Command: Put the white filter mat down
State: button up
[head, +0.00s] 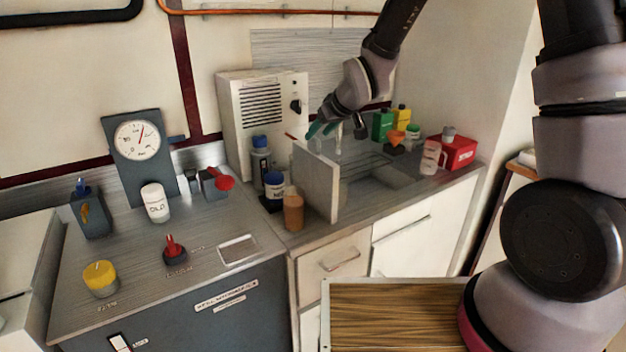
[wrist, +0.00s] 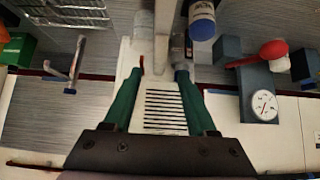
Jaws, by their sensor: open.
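I cannot pick out the white filter mat with certainty. An upright pale panel (head: 317,184) stands on the counter between the dark-lidded jar and the sink; I cannot tell whether it is the mat or a fixed partition. My gripper (head: 322,130), with green fingers, is above and behind this panel, in front of the white louvred box (head: 264,115). In the wrist view my gripper (wrist: 160,72) is open, with the louvred box (wrist: 165,110) showing between the fingers and nothing clearly held.
A spray bottle (head: 261,160), dark-lidded jar (head: 275,185) and brown bottle (head: 293,212) crowd the panel's left. The tap (wrist: 75,65) is close by. A bare counter strip (head: 375,212) runs along the front.

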aim_at(316, 139)
jog(key=shift+f+x, duration=0.25)
jog(key=shift+x, duration=2.5)
jog(key=shift+s+d, duration=0.15)
jog(key=shift+d, duration=0.05)
grip_shut()
